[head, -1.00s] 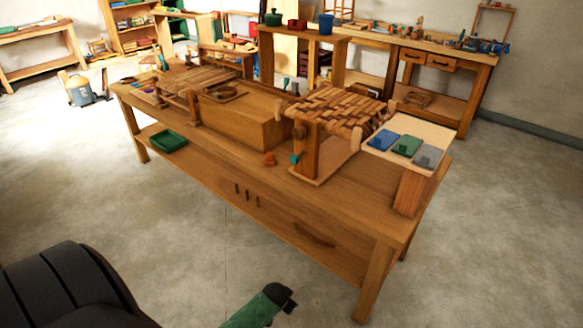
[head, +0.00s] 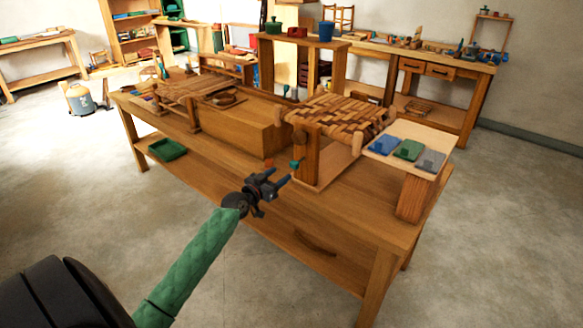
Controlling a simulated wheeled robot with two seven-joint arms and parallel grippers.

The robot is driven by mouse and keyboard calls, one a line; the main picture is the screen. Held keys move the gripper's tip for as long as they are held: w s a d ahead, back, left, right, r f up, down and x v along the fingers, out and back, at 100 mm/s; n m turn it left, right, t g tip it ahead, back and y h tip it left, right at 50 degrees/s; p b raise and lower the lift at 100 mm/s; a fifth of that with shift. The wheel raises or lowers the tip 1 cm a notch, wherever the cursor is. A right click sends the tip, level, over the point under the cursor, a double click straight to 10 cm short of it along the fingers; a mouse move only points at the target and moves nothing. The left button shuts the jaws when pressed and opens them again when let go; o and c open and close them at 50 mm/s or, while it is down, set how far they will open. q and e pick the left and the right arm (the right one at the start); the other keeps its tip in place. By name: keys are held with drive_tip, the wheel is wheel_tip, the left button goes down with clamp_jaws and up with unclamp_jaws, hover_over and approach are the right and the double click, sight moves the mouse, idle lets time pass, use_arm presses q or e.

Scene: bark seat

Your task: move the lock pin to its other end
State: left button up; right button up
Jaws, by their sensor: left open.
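A woven bark seat (head: 338,114) sits on a wooden stand on the workbench (head: 372,212). A small teal piece (head: 296,165) shows low at the front left of the stand's post (head: 311,150); it may be the lock pin, but it is too small to tell its shape or which end it is at. My left gripper (head: 279,177) is open and empty, in front of the bench edge, just below and left of the teal piece in the picture. It looks apart from the piece. My right gripper is out of view.
A small orange piece (head: 269,162) lies on the bench behind my left gripper. A wooden box (head: 230,125) stands left of the seat. A side board (head: 430,141) with blue, green and grey blocks is on the right. A green tray (head: 167,150) is on the lower shelf.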

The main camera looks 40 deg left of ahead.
sight(292, 166)
use_arm(q)
drive_tip(key=w, duration=0.1)
drive_tip(key=w+p, duration=0.1)
drive_tip(key=w, duration=0.1)
drive_tip(key=shift+d+r, duration=0.15)
drive_tip(key=w, duration=0.4)
drive_tip(key=shift+d+p, duration=0.15)
drive_tip(key=shift+p, duration=0.25)
drive_tip(key=shift+w+f, duration=0.2)
drive_tip(key=shift+w, duration=0.2)
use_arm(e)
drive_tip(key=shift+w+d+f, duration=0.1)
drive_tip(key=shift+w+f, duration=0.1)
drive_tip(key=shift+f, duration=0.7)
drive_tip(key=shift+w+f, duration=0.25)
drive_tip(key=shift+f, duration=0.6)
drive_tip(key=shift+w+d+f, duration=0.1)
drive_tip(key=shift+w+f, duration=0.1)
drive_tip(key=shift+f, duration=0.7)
